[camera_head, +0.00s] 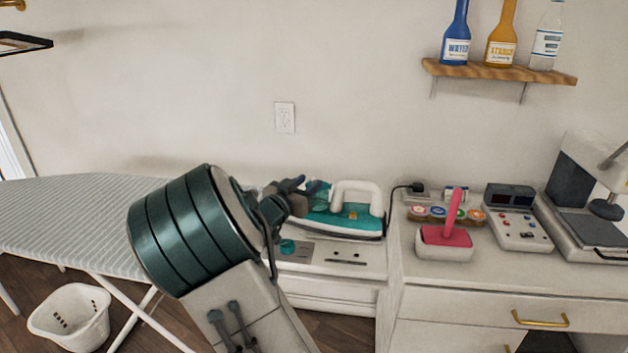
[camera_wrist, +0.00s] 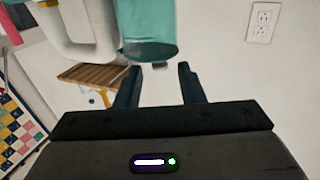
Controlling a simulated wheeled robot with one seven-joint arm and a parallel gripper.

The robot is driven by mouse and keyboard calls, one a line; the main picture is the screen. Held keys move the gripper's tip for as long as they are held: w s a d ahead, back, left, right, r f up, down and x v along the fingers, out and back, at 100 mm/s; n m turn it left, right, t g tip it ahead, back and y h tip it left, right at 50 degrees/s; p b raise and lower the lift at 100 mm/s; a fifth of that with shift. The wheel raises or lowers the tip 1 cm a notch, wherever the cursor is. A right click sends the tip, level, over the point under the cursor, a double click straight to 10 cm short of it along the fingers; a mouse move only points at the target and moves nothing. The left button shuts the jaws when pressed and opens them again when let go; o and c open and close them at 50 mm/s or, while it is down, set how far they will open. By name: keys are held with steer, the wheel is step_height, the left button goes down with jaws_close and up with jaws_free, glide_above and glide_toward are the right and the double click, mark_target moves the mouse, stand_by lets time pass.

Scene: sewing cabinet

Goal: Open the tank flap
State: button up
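The teal and white iron (camera_head: 340,219) rests on the white unit right of the ironing board, its white handle (camera_head: 356,188) arching up. My gripper (camera_head: 302,188) is at the iron's left end, close to the translucent teal tank (camera_head: 318,196). In the wrist view the teal tank (camera_wrist: 148,35) is just beyond my fingertips (camera_wrist: 158,67). The two dark fingers are apart, with a clear gap. A small grey tab (camera_wrist: 160,65) shows at the tank's edge, between the tips; I cannot tell whether it is the flap. Contact is not clear. My arm hides part of the iron's left side.
The ironing board (camera_head: 60,215) stands left. A pink-handled item (camera_head: 446,236), a control box (camera_head: 518,219) and a sewing machine (camera_head: 585,205) stand on the right cabinet. A wooden shelf (camera_head: 495,72) with bottles is above. The wall behind is clear around the outlet (camera_head: 285,117).

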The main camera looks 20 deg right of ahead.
mark_target(312, 180)
steer(key=shift+x, duration=1.8)
jaws_close()
